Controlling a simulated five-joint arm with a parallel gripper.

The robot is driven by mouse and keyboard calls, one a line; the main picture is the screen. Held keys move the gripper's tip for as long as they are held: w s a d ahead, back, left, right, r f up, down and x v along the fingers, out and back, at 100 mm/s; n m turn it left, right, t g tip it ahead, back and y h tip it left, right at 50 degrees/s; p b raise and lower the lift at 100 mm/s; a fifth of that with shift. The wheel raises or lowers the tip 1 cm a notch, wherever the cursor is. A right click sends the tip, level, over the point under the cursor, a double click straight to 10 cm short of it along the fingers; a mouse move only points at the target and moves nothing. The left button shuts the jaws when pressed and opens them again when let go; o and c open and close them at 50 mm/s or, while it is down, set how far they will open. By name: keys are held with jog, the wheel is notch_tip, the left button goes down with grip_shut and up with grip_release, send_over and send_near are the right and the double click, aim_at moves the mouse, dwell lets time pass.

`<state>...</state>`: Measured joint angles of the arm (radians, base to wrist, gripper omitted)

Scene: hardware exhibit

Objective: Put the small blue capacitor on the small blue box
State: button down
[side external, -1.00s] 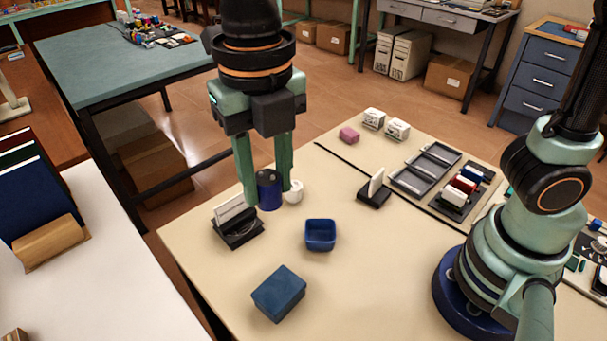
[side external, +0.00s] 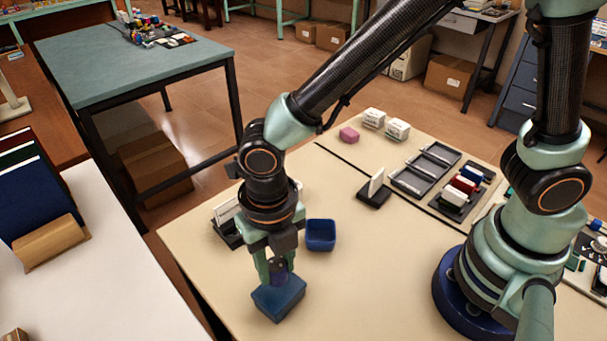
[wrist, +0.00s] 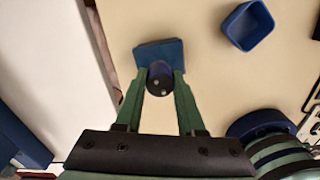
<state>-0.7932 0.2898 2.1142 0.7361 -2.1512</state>
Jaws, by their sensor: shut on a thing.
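My gripper (side external: 273,279) is shut on the small blue capacitor, a dark blue cylinder (wrist: 160,78) with two terminals on its top. In the wrist view it sits upright between the green fingers. The small blue box (side external: 279,299) lies near the table's front left edge; it also shows in the wrist view (wrist: 158,50). The capacitor is over the box in the side view, partly hidden by the fingers. I cannot tell whether its underside touches the box top.
An open blue bin (side external: 321,235) stands behind the box, to its right. A black card holder (side external: 226,228) is behind my gripper, partly hidden. Grey trays (side external: 425,169) and a small card stand (side external: 374,189) are farther back right. The table's front middle is clear.

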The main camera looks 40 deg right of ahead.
aim_at(277, 276)
jog(key=shift+f, duration=1.45)
jog(key=shift+f, duration=0.1)
jog(key=c, duration=0.5)
grip_release()
